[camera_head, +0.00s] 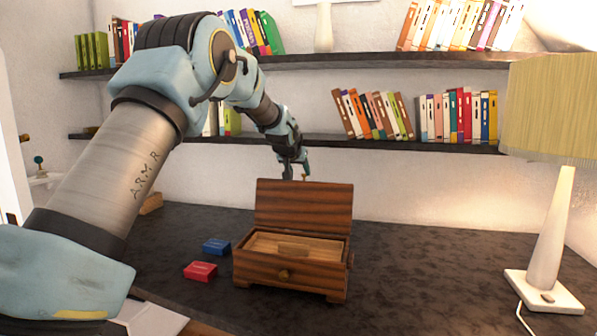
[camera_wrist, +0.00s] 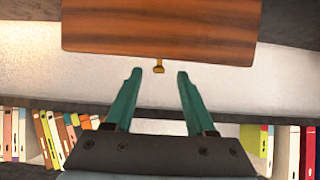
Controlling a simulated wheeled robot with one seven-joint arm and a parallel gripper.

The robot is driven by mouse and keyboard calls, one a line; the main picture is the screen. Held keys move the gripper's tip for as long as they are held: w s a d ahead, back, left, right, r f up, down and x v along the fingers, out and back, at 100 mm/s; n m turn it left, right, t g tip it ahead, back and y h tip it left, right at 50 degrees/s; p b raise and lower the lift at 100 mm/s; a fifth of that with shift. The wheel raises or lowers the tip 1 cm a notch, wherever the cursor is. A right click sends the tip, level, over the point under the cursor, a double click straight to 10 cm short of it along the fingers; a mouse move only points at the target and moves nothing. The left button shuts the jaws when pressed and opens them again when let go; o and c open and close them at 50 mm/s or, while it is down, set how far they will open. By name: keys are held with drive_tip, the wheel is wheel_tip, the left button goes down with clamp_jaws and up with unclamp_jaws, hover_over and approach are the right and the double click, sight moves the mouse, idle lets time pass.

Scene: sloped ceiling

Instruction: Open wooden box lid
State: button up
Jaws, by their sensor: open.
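My gripper (camera_head: 296,170) is at the lid's top edge. In the wrist view the lid (camera_wrist: 160,28) fills the top, with a small brass catch (camera_wrist: 158,67) at its edge. My green gripper fingers (camera_wrist: 157,76) are spread apart, with the catch in line with the gap between them. Nothing is held. Contact with the lid cannot be told.
A blue pack (camera_head: 216,246) and a red pack (camera_head: 200,271) lie left of the box. A lamp (camera_head: 549,230) stands at the right. Book shelves (camera_head: 400,143) hang on the wall behind. The table (camera_head: 420,270) is clear between box and lamp.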

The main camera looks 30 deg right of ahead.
drive_tip(key=shift+a, duration=0.1)
drive_tip(key=b+v, duration=0.4)
drive_tip(key=v, duration=0.6)
drive_tip(key=shift+s+a+r, duration=0.2)
drive_tip(key=shift+r, duration=0.05)
